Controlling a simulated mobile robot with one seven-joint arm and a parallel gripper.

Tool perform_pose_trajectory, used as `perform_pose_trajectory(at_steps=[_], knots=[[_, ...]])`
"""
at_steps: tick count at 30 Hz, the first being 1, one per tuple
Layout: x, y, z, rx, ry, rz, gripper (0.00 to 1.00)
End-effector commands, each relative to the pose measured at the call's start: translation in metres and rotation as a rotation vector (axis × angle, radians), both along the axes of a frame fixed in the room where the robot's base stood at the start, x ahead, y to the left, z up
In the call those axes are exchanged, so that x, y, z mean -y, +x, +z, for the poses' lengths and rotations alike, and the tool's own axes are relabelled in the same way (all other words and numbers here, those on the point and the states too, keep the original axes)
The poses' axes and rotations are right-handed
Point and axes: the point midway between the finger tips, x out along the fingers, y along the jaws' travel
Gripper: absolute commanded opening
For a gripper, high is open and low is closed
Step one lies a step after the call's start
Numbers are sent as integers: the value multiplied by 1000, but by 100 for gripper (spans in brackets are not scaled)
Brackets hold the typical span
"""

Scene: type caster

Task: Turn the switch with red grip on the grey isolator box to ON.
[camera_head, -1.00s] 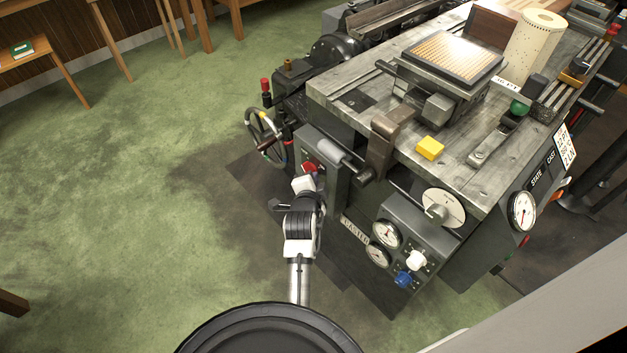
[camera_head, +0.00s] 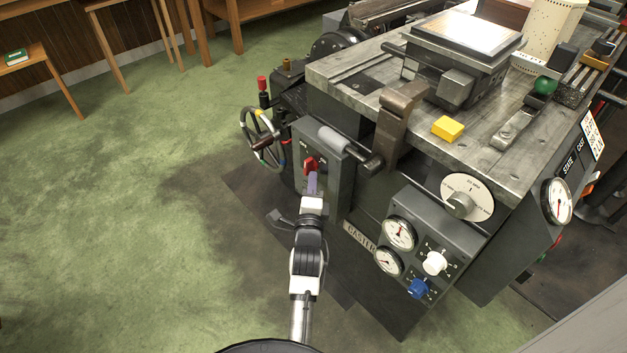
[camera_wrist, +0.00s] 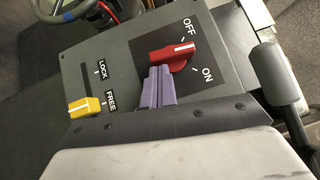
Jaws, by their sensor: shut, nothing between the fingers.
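The grey isolator box (camera_head: 330,165) is on the near left side of the machine. Its red-grip switch (camera_head: 311,164) also shows in the wrist view (camera_wrist: 172,56). There the white line on the grip points right and slightly up, between the OFF and ON labels and nearer OFF. My gripper (camera_head: 313,183) is just below the red grip in the head view. Its purple fingers (camera_wrist: 158,88) are shut and empty, their tips at the lower edge of the grip. I cannot tell whether they touch it.
A yellow switch (camera_wrist: 84,107) marked LOCK and FREE sits on the same panel, left of my fingers. A grey cylindrical handle (camera_head: 345,146) projects beside the box. A handwheel (camera_head: 262,140) is to the left. Gauges and a white knob (camera_head: 434,263) are lower right. Green floor is open at left.

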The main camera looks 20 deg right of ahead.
Motion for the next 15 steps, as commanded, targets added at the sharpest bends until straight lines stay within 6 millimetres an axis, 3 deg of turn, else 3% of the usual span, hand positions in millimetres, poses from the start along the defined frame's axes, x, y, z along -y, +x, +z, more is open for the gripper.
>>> perform_pose_trajectory(at_steps=[2,8,15], knots=[[0,1,-3,-1,0,-1,0],[-1,6,-8,256,96,-1,0],[-4,11,-9,247,92,2,0]])
